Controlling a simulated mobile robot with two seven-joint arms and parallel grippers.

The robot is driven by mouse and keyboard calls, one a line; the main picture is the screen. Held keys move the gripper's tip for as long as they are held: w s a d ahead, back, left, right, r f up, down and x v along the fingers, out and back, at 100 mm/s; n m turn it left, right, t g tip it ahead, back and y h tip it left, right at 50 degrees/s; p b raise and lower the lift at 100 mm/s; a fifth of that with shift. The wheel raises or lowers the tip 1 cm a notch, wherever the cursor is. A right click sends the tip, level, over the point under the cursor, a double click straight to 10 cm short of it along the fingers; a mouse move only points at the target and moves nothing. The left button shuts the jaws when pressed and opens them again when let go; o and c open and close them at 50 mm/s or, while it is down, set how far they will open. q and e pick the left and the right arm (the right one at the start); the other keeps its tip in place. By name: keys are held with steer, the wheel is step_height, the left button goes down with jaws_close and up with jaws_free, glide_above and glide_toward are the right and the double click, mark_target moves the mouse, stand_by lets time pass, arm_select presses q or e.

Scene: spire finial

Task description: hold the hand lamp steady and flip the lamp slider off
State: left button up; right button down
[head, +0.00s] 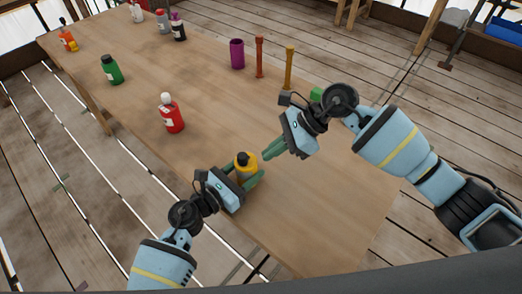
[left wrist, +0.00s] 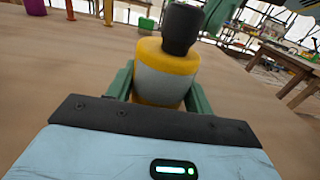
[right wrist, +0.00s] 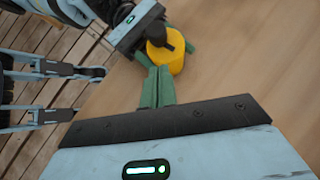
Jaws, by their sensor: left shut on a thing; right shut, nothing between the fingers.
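A yellow bottle-shaped thing (head: 247,160) with a grey band and black top stands upright near the table's front edge. My left gripper (head: 243,176) is shut around its body, one green finger on each side, as the left wrist view shows on the thing (left wrist: 165,75). No slider can be made out on it, and I cannot tell whether it is the hand lamp. My right gripper (head: 267,152) is shut and empty, its fingertips pointing at the thing's upper part from the right, close by. In the right wrist view the yellow thing (right wrist: 166,55) lies just beyond those fingertips.
A red bottle (head: 172,117) and a green bottle (head: 112,72) stand to the left on the wooden table (head: 300,220). A purple cup (head: 237,54), an orange-brown post (head: 259,58) and an ochre post (head: 289,68) stand behind. A green block (head: 316,95) is partly hidden by my right arm.

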steer(key=v, duration=1)
steer(key=shift+d, duration=0.45)
arm_select(q)
steer(key=o, duration=1.1)
steer(key=v, duration=1.2)
steer(key=shift+s+f, duration=0.1)
